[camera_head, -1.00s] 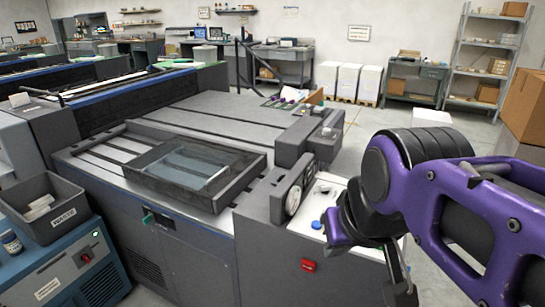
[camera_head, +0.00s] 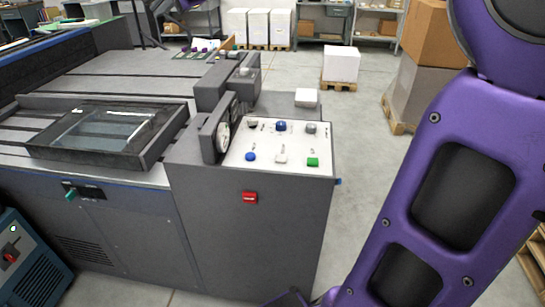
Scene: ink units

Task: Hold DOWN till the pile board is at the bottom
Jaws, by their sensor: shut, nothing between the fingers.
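The control panel (camera_head: 275,146) is a pale sloped plate on top of the grey machine cabinet (camera_head: 245,225). Its back row has a dark knob (camera_head: 252,124), a blue button (camera_head: 281,126) and a grey button (camera_head: 311,128). I cannot make out the pile board. My purple arm fills the right side; its gripper does not show clearly.
A round gauge (camera_head: 223,136) stands at the panel's left edge. A red switch (camera_head: 250,198) is on the cabinet front. A glass-topped frame (camera_head: 105,130) lies to the left. A white stack (camera_head: 341,64) on a pallet and cartons (camera_head: 437,40) stand behind. Floor beside the cabinet is clear.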

